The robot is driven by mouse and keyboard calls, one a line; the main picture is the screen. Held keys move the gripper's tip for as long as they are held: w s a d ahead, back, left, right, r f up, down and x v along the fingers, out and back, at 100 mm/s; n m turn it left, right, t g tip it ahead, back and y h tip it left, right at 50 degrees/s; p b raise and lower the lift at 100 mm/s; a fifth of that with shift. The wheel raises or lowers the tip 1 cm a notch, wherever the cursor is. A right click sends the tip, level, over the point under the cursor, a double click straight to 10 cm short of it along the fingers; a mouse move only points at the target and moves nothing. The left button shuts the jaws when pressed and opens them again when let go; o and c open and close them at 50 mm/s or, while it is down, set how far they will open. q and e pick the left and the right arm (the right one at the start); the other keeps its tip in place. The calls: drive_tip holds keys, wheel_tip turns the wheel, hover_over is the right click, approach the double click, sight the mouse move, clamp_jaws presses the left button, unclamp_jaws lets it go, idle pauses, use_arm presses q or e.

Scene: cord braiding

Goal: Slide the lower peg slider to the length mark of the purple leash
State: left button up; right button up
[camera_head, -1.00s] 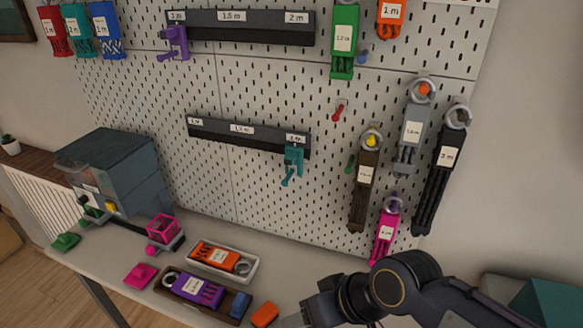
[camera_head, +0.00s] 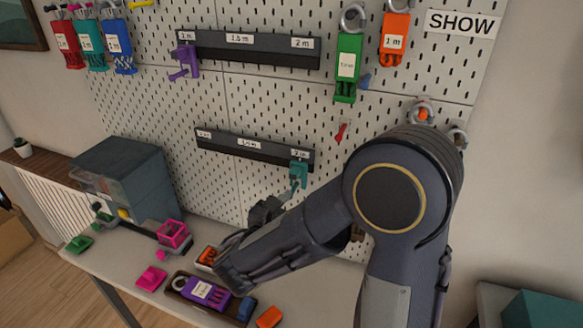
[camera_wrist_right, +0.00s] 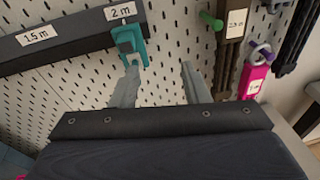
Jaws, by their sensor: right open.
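The lower rail (camera_head: 250,149) is a dark bar on the pegboard with white length labels. Its teal peg slider (camera_head: 298,175) sits at the right end, under the 2 m label. The slider also shows in the right wrist view (camera_wrist_right: 128,42), just beyond the left fingertip. The purple leash (camera_head: 204,292) lies in a dark tray on the table; its label is too small to read surely. My right gripper (camera_head: 268,208) is below and left of the slider in the head view. Its fingers (camera_wrist_right: 160,78) are apart with nothing between them. My left gripper is out of view.
The upper rail (camera_head: 250,50) carries a purple slider (camera_head: 185,62) at its left end. Hanging leashes crowd the board's right side, partly behind my arm. A grey-blue box (camera_head: 122,180) stands at the table's left. The board below the lower rail is mostly free.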

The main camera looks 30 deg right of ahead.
sight(292, 175)
drive_tip(key=w+d, duration=0.1)
drive_tip(key=w, duration=0.1)
drive_tip(key=w+d+r+n+t+p, duration=0.1)
drive_tip(key=w, duration=0.1)
drive_tip(key=w+d+n+t, duration=0.1)
drive_tip(key=w, duration=0.2)
drive_tip(key=shift+d+r+p, duration=0.2)
drive_tip(key=shift+r+p, duration=0.15)
drive_tip(key=shift+c, duration=0.4)
clamp_jaws()
